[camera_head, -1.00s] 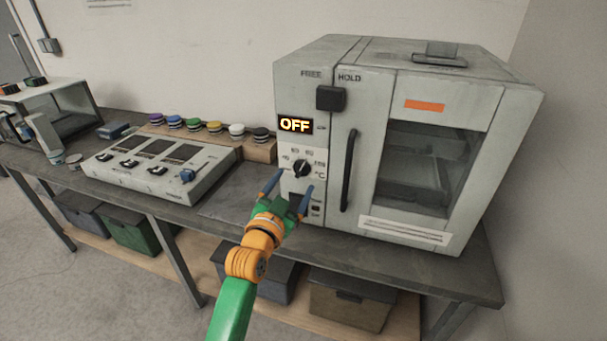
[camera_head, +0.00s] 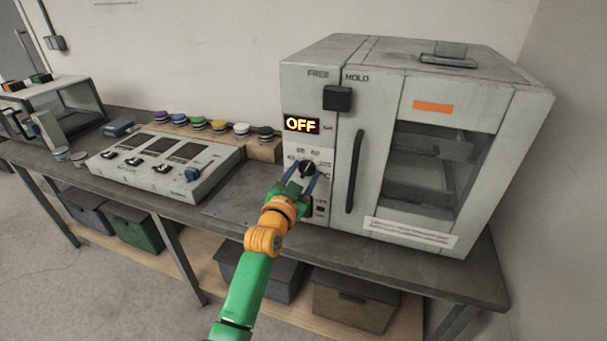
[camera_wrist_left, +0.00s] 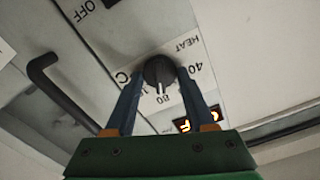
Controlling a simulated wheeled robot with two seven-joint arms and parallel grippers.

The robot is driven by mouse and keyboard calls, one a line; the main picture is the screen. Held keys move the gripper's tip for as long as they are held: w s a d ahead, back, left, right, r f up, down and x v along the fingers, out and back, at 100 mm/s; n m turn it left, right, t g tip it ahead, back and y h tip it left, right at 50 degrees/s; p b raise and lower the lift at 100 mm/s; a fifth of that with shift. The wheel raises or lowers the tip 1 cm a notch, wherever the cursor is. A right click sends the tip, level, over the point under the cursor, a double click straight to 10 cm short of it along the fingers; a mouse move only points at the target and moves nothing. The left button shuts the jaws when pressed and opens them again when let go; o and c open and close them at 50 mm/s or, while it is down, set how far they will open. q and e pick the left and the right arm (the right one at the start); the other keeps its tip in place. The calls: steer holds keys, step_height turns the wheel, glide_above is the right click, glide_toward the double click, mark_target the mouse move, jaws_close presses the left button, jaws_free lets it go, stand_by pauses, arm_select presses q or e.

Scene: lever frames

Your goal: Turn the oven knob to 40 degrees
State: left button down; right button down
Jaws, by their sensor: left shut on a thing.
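The oven (camera_head: 457,95) is a grey box on the bench with a display (camera_head: 301,125) that reads OFF. Its black knob (camera_head: 308,168) is on the panel below the display, with temperature marks around it. In the left wrist view the knob (camera_wrist_left: 158,72) sits between the two blue fingers, a white pointer line on its face. My left gripper (camera_head: 299,181) is shut on the knob; it also shows in the left wrist view (camera_wrist_left: 158,82). The fingers hide part of the dial marks. My right gripper is not in view.
A black vertical handle (camera_head: 355,172) stands just right of the knob panel, and a black square block (camera_head: 337,98) is above. A control box (camera_head: 165,165) and a row of coloured buttons (camera_head: 219,126) lie to the left.

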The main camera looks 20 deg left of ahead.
arm_select(q)
steer(key=n+p, duration=0.1)
steer(key=n, duration=0.2)
steer(key=shift+r, duration=0.1)
steer(key=n+p, duration=0.1)
steer(key=n, duration=0.4)
steer(key=shift+a+n+p, duration=0.1)
steer(key=shift+n+p, duration=0.25)
steer(key=shift+n, duration=0.05)
steer(key=n, duration=0.4)
steer(key=shift+p, duration=0.3)
steer(key=shift+n, duration=2.5)
steer(key=shift+c, duration=1.4)
jaws_free()
steer(key=shift+a, duration=0.1)
